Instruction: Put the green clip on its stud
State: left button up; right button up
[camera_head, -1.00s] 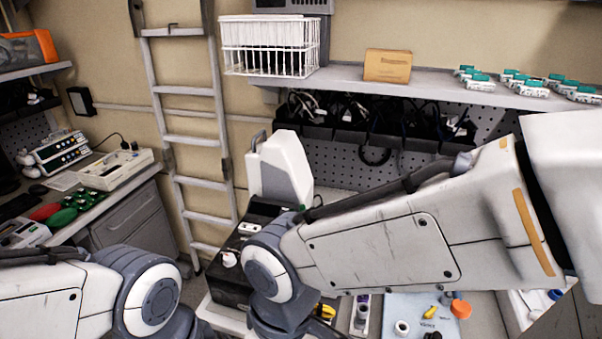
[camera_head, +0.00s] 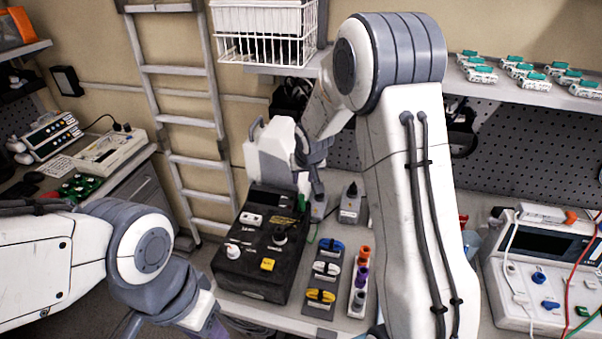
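A small green piece (camera_head: 303,203), which looks like the green clip, is at the back right edge of a black box (camera_head: 262,264) with knobs. A thin green wire runs down close by. My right gripper (camera_head: 318,190) points down just right of the green piece, above a small grey block (camera_head: 319,208). It is small and partly hidden by my wrist, so I cannot tell whether it is open or holds anything. A second grey block with a dark post (camera_head: 352,205) stands to its right; I cannot tell which post is the stud. My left gripper is below the frame.
A grey strip (camera_head: 322,277) holds blue and yellow clips. A white rack (camera_head: 359,288) beside it holds orange and purple caps. A white jug-like container (camera_head: 277,150) stands behind the black box. A white instrument with cables (camera_head: 540,265) is at the right. My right forearm hides the middle bench.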

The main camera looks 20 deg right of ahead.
aim_at(302, 197)
notch_tip(302, 197, down, 7)
jog(key=b, duration=0.6)
jog(key=shift+a+f+b, duration=0.1)
jog(key=shift+f+b, duration=0.05)
jog(key=shift+b, duration=0.2)
jog(key=shift+s, duration=0.1)
grip_shut()
jog(key=shift+r, duration=0.2)
notch_tip(302, 197, up, 5)
jog(key=p, duration=0.4)
jog(key=shift+f, duration=0.1)
jog(key=shift+f, duration=0.1)
